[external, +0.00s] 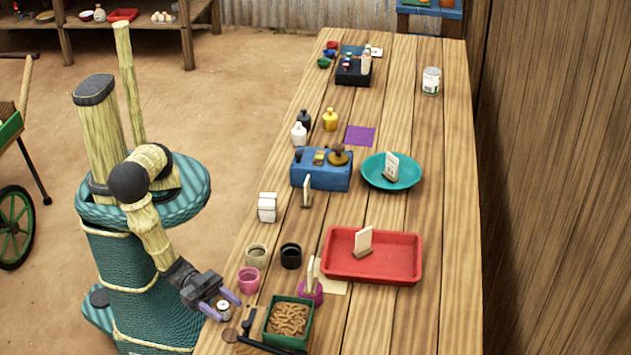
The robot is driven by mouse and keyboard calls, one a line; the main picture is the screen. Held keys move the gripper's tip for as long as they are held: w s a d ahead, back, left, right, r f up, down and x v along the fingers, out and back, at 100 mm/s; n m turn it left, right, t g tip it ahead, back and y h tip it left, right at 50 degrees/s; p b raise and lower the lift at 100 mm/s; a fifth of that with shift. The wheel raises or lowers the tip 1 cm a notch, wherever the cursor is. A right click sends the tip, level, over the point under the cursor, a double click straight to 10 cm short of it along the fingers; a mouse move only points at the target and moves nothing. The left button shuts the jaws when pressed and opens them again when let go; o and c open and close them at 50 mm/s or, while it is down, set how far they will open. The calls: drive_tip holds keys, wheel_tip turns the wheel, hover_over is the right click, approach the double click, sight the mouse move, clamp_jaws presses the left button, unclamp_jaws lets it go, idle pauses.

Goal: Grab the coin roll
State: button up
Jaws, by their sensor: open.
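A small pale upright cylinder (224,312), which looks like the coin roll, stands near the left edge of the wooden table at the front. My gripper (225,305) is low over this edge, with its two purple fingers spread apart. The cylinder shows between or just beyond the fingertips. I cannot tell whether the fingers touch it.
A green box of brown pieces (289,322) and a dark-handled tool (248,326) lie close to the right. A pink cup (248,280), beige cup (256,256) and black cup (291,256) stand behind. A red tray (410,268) is farther right. The table's right side is mostly clear.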

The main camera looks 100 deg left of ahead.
sight(222, 304)
idle(0.4)
clamp_jaws()
wheel_tip(222, 304, up, 10)
drive_tip(key=shift+r+p, duration=0.1)
drive_tip(key=shift+p, duration=0.3)
idle(0.7)
